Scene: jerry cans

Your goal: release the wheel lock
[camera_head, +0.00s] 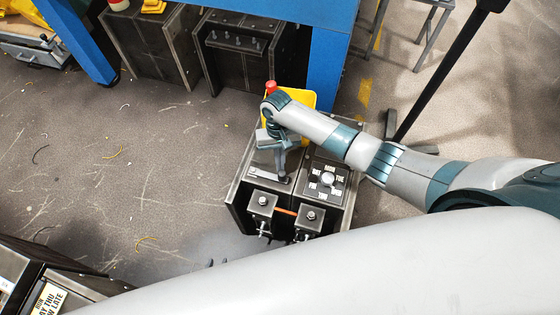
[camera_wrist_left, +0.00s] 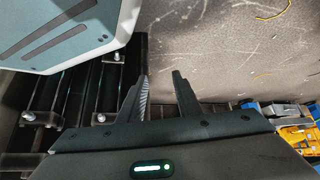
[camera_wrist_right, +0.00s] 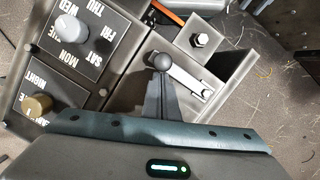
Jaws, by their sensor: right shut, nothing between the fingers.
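A dark metal box (camera_head: 237,205) stands on the floor in the middle of the head view. On its top is a pale bar-shaped plate (camera_wrist_right: 185,76) with a dark ball knob (camera_wrist_right: 158,62) at one end, probably the wheel lock lever. My right gripper (camera_head: 283,176) points down at this plate. In the right wrist view its fingers (camera_wrist_right: 160,84) are together and empty, with their tips at the knob; whether they touch it I cannot tell. My left gripper (camera_wrist_left: 161,85) is open and empty in its own wrist view, and is not seen in the head view.
Beside the plate is a weekday dial (camera_head: 328,179) with a round knob; a brass knob (camera_wrist_right: 37,105) shows nearby. Two bolted blocks (camera_head: 262,202) sit at the box's near side. A blue frame (camera_head: 332,50) stands behind. Open floor (camera_head: 130,160) lies to the left.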

